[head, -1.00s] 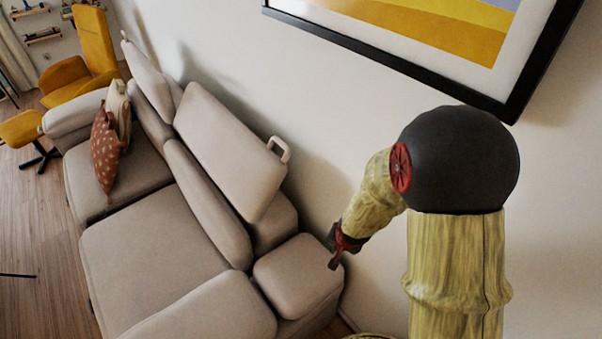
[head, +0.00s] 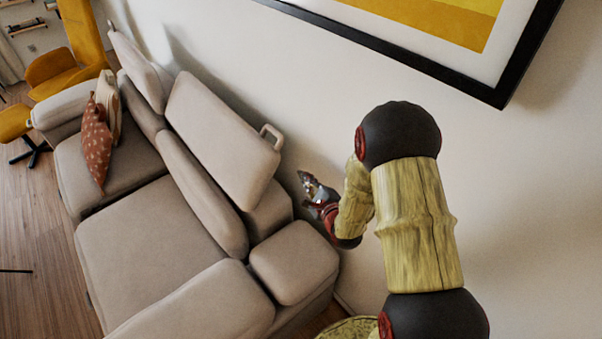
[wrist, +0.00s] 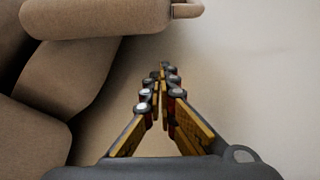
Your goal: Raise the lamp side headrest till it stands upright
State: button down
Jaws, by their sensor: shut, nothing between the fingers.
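A beige sofa (head: 150,240) has two headrests along its back. The near headrest (head: 222,140) is a wide padded slab with a small loop handle (head: 272,134) at its right end; it appears tilted, its exact angle unclear. The far headrest (head: 138,68) stands further along the back. No lamp shows, so I cannot tell which is lamp side. My gripper (head: 305,185) is shut and empty, to the right of the near headrest and below its handle, apart from both. In the wrist view the fingertips (wrist: 163,70) lie below the headrest (wrist: 95,18) and handle (wrist: 188,9).
The wall (head: 330,120) runs close behind the sofa, with a framed picture (head: 430,55) above. The near armrest (head: 295,262) lies below my gripper. Cushions (head: 96,140) and a yellow chair (head: 70,55) are at the far end.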

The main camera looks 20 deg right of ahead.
aim_at(261, 165)
jog(key=w+f+b, duration=0.1)
jog(key=w+b, duration=0.1)
jog(key=w, duration=0.6)
jog(key=shift+w+f, duration=0.35)
jog(key=shift+f, duration=0.05)
jog(key=s+a+r+n+b, duration=0.1)
jog(key=a+r, duration=0.1)
jog(key=a, duration=0.2)
jog(key=s+a+r+n+t+b, duration=0.1)
jog(key=a+r+n, duration=0.1)
jog(key=a+r, duration=0.1)
jog(key=s+a+r+n+t+h+b, duration=0.1)
jog(key=a+r+n, duration=0.1)
jog(key=a, duration=0.3)
jog(key=shift+s+a+r+b, duration=0.2)
jog(key=shift+a+r+b, duration=0.15)
jog(key=shift+r, duration=0.2)
jog(key=shift+s+a+r, duration=0.15)
jog(key=shift+a, duration=0.3)
jog(key=shift+s+a+r, duration=0.1)
jog(key=shift+a, duration=0.35)
jog(key=shift+s+f+b, duration=0.1)
jog(key=shift+b, duration=0.2)
